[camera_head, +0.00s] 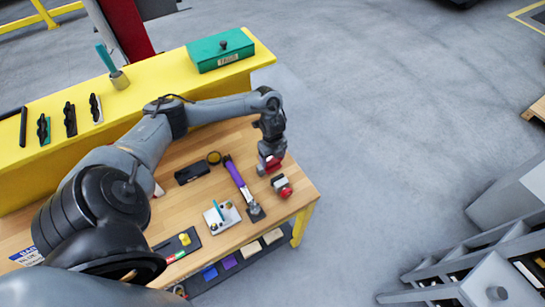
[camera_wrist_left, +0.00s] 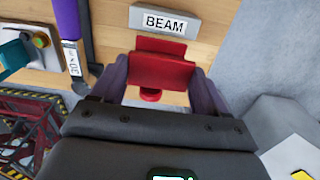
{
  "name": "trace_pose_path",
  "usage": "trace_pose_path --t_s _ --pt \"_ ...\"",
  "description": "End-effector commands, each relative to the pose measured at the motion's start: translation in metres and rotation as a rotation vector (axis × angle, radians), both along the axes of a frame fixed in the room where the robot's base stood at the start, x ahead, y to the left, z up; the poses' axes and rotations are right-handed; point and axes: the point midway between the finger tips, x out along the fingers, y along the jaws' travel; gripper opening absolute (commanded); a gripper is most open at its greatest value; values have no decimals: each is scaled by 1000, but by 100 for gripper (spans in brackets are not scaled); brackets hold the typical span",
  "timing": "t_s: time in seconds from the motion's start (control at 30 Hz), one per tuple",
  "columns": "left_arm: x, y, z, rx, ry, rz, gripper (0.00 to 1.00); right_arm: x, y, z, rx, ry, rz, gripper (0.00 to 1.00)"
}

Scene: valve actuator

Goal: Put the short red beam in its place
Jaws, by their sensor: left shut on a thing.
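My left gripper (camera_head: 272,166) is over the right end of the wooden table. It is shut on the short red beam (camera_wrist_left: 162,72), which shows between the two fingers in the left wrist view. The beam is just in front of a grey plate marked BEAM (camera_wrist_left: 165,21). I cannot tell if the beam touches the tabletop. In the head view, red shows at the gripper's end and a little in front of it, too small to separate clearly. A small round red part (camera_wrist_left: 151,95) shows below the beam. My right gripper is not in view.
A purple-handled tool (camera_head: 236,172) lies left of the gripper. A white plate with a teal part (camera_head: 222,216) is in front of it. A black block (camera_head: 192,173) lies farther left. The table's right edge is close, with open floor beyond.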

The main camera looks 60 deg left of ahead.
Motion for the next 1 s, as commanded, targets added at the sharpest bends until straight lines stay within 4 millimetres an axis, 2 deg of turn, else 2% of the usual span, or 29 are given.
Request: trace_pose_path --t_s 0.63,1.0 --pt "1 0 0 0 -2 0 20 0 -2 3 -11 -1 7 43" --pt "1 0 -8 0 -2 0 20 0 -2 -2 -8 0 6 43"
